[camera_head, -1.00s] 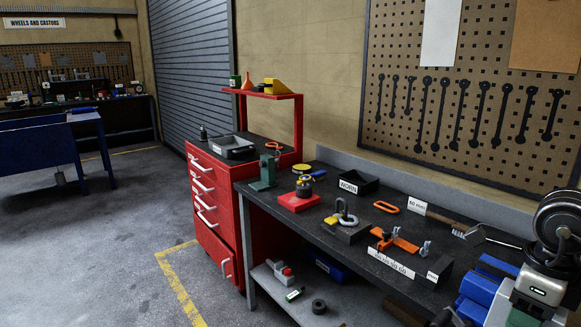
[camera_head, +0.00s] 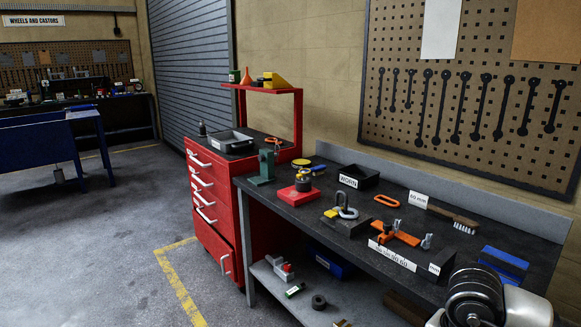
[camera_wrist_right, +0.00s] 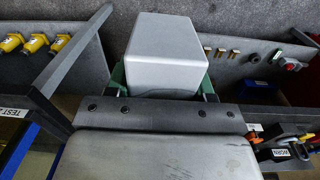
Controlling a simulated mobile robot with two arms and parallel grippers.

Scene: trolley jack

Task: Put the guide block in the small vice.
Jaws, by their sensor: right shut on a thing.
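In the right wrist view my right gripper (camera_wrist_right: 163,88) is shut on a plain grey block (camera_wrist_right: 165,50), which I take to be the guide block. Green finger parts show at both sides of it. In the head view only part of my right arm shows at the lower right; the gripper and block are out of sight. A small grey and red device (camera_head: 283,268) sits on the lower shelf and may be the small vice, but I cannot tell for sure. My left gripper is not in view.
The dark bench top (camera_head: 310,215) carries an orange clamp fixture (camera_head: 397,233), a shackle block (camera_head: 345,218), a red base (camera_head: 298,194), a green stand (camera_head: 265,167), a WORN tray (camera_head: 358,177) and a brush (camera_head: 460,222). A red drawer cabinet (camera_head: 215,200) adjoins it.

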